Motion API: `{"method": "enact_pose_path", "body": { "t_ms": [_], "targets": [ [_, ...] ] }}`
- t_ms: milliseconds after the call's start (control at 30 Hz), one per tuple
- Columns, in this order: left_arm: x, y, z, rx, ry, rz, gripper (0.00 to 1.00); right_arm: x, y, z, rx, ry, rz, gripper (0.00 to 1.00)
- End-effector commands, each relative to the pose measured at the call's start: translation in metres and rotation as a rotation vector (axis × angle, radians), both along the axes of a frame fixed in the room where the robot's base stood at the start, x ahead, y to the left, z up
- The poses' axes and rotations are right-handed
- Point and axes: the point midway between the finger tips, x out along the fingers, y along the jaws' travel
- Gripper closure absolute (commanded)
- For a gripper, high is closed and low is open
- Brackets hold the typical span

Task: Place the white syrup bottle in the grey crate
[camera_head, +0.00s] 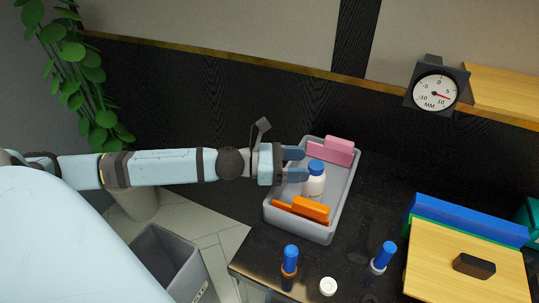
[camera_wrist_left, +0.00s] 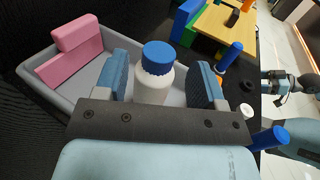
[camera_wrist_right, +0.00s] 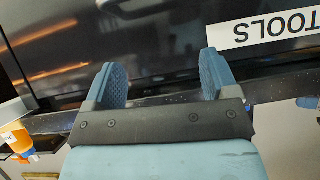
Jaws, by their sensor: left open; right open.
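The white syrup bottle (camera_head: 314,185) with a blue cap stands upright inside the grey crate (camera_head: 325,232), between the pink and orange pieces. My left gripper (camera_head: 293,164) is open at the bottle, reaching in over the crate's left side. In the left wrist view the bottle (camera_wrist_left: 155,80) stands between the two spread fingers (camera_wrist_left: 162,85), with a gap on each side. The crate (camera_wrist_left: 45,82) shows around it there. My right gripper (camera_wrist_right: 165,80) is open and empty in the right wrist view, in front of a dark surface.
A pink piece (camera_head: 331,151) and orange pieces (camera_head: 301,209) lie in the crate. Two blue-topped objects (camera_head: 290,260) (camera_head: 383,256) and a white round piece (camera_head: 328,286) stand on the dark counter in front. A wooden board (camera_head: 453,245) with a blue edge is at right.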

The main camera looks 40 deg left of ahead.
Motion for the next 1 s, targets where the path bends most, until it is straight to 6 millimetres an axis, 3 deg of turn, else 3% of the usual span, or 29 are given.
{"method": "enact_pose_path", "body": {
  "t_ms": [500,1000],
  "targets": [
    [-0.042,0.046,0.002,0.0,0.003,0.0,0.36,0.001,0.0,0.001,-0.002,-0.01,0.004,0.2],
    [-0.051,0.057,0.004,0.001,-0.001,-0.002,0.36,0.0,0.0,0.0,-0.002,-0.008,0.004,0.2]
  ]
}}
